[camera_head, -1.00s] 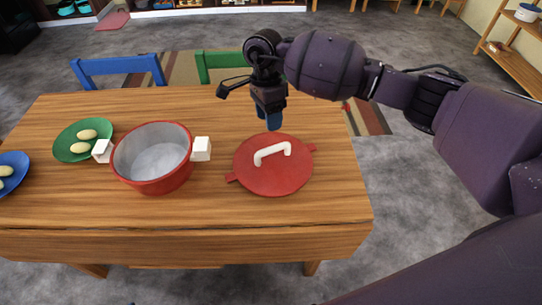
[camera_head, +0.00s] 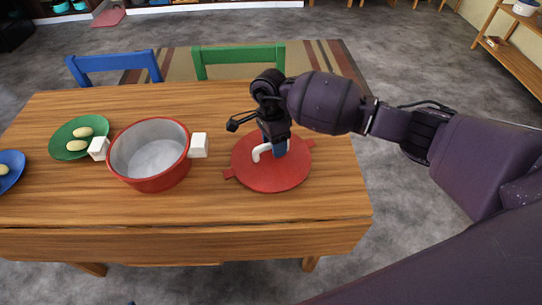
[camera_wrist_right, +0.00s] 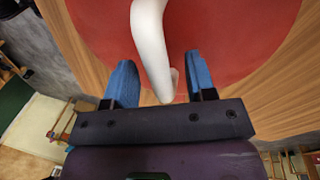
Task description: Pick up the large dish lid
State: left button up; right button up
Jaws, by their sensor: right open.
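The large dish lid (camera_head: 270,178) is a red disc with a white arched handle (camera_head: 262,151) and small side tabs. It lies flat on the table, right of the pot. My right gripper (camera_head: 277,150) is over the lid at its handle and hides part of it. In the right wrist view, the blue fingers of the gripper (camera_wrist_right: 160,80) are apart, with the white handle (camera_wrist_right: 151,45) running between them. The red lid (camera_wrist_right: 250,30) fills the top of that view. My left gripper is not in view.
A red pot (camera_head: 152,178) with white handles stands left of the lid on the wooden table (camera_head: 200,215). A green plate (camera_head: 62,138) and a blue plate (camera_head: 12,178), both with food, are further left. Blue (camera_head: 115,62) and green (camera_head: 238,54) chairs stand behind the table.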

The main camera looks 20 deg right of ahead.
jog(key=shift+f, duration=0.2)
jog(key=shift+c, duration=0.5)
grip_shut()
jog(key=shift+r, duration=0.15)
